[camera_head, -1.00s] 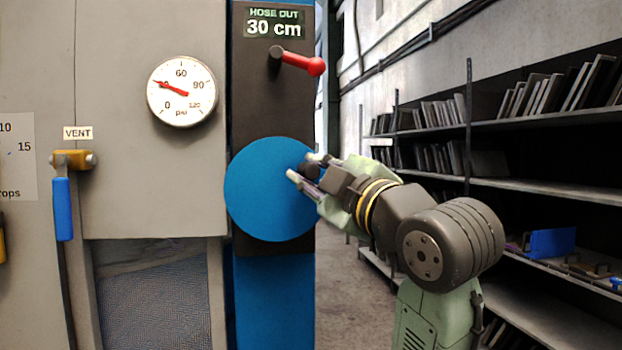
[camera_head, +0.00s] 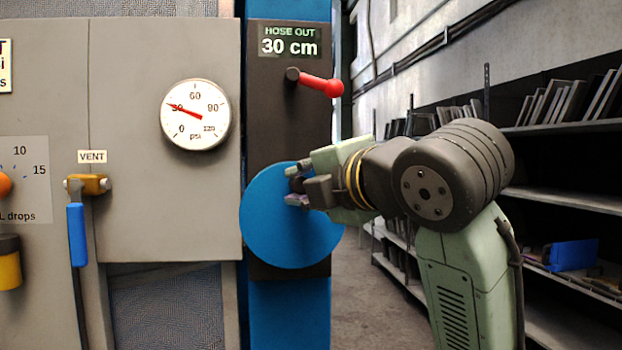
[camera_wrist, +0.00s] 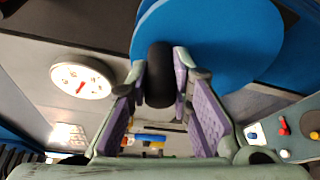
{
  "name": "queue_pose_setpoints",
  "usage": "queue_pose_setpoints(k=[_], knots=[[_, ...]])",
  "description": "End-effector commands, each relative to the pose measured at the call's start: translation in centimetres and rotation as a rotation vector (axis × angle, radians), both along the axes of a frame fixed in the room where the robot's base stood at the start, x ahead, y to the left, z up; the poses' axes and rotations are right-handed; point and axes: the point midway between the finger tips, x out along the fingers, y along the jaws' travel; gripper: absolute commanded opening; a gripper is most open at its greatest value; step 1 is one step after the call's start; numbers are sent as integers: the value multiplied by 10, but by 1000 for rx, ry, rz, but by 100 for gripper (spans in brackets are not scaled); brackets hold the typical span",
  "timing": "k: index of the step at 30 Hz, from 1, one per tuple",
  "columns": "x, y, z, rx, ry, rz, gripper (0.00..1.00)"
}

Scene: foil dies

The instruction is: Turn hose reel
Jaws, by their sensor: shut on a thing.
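The hose reel is a round blue disc (camera_head: 285,238) on a dark panel in the head view. It also fills the top of the wrist view (camera_wrist: 235,40). Its black knob (camera_wrist: 159,75) stands out from the face, between my two finger pads in the wrist view. My gripper (camera_head: 297,185) is shut on this knob near the top of the disc. In the head view the fingers mostly hide the knob. A display (camera_head: 290,41) above reads "HOSE OUT 30 cm". A red-handled lever (camera_head: 322,85) sits between display and disc, pointing right and slightly down.
A psi gauge (camera_head: 195,115) left of the reel points near 30. A vent valve with a blue handle (camera_head: 77,235) hangs further left, beside a yellow and black part (camera_head: 9,265). Dark shelves (camera_head: 560,205) stand at right behind my arm, with open floor (camera_head: 365,310) between.

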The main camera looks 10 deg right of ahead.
Motion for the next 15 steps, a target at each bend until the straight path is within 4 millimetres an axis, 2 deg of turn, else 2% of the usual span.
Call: queue_pose_setpoints(k=[6, 15], knots=[[0, 6, 1, -84, 0, 1, 0], [0, 7, 0, -118, -1, 2, 0]])
